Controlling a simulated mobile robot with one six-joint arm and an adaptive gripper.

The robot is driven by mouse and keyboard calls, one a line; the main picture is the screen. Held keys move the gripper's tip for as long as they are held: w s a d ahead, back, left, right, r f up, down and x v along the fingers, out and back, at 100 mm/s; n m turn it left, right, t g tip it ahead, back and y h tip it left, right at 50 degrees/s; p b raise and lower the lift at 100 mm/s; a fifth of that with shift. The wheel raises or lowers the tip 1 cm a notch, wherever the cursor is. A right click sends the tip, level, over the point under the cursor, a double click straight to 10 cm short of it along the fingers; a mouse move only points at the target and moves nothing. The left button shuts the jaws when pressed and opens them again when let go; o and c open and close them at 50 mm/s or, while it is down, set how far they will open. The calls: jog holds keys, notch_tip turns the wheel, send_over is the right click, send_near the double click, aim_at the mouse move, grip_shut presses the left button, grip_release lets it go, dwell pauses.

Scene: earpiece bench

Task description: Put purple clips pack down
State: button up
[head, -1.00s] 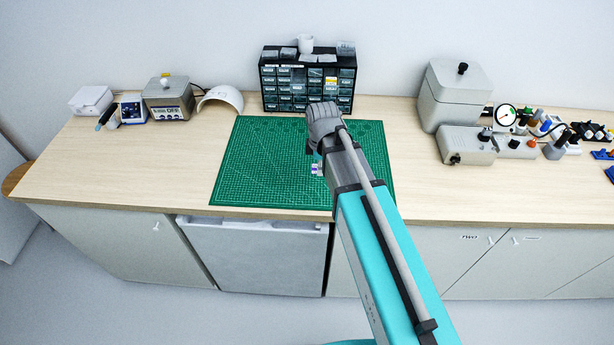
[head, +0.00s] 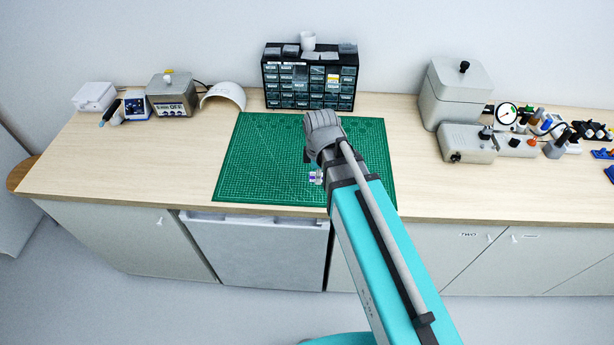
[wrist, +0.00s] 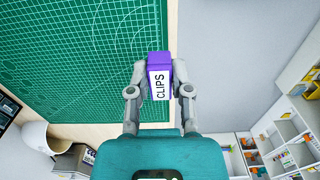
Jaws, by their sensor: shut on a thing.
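The purple clips pack (wrist: 159,62) has a white label reading CLIPS and sits between the two fingers of my gripper (wrist: 160,78) in the wrist view. The fingers are shut on its sides. Its far purple end sticks out past the fingertips. In the head view a small purple and white patch, which looks like the pack (head: 315,177), shows beside my arm over the green cutting mat (head: 260,160). My arm hides most of the gripper there. I cannot tell whether the pack touches the mat.
A black drawer cabinet (head: 310,80) stands behind the mat. A white curved shell (head: 224,95) and a grey box (head: 171,95) are to its left. Grey boxes (head: 455,95) and several small tools stand at the right. The left part of the mat is clear.

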jog(key=shift+s+a+r+p, duration=0.1)
jog(key=shift+s+r, duration=0.1)
jog(key=shift+s, duration=0.4)
jog(key=shift+s+a+r+p, duration=0.1)
jog(key=shift+s+r+p, duration=0.05)
jog(key=shift+s, duration=0.4)
jog(key=shift+s+a+r+p, duration=0.1)
jog(key=shift+s+r, duration=0.1)
jog(key=shift+s, duration=0.4)
jog(key=shift+w+f, duration=0.1)
jog(key=b, duration=0.8)
send_over(307, 179)
jog(key=s, duration=0.1)
notch_tip(307, 179, down, 8)
jog(key=shift+s+d+f, duration=0.1)
jog(key=shift+s+d, duration=0.05)
jog(key=shift+w+f+b, duration=0.35)
jog(key=shift+b, duration=0.2)
jog(key=shift+w+f+b, duration=0.4)
jog(key=shift+f+b, duration=0.15)
notch_tip(307, 179, down, 3)
jog(key=b, duration=0.3)
jog(key=shift+f, duration=0.1)
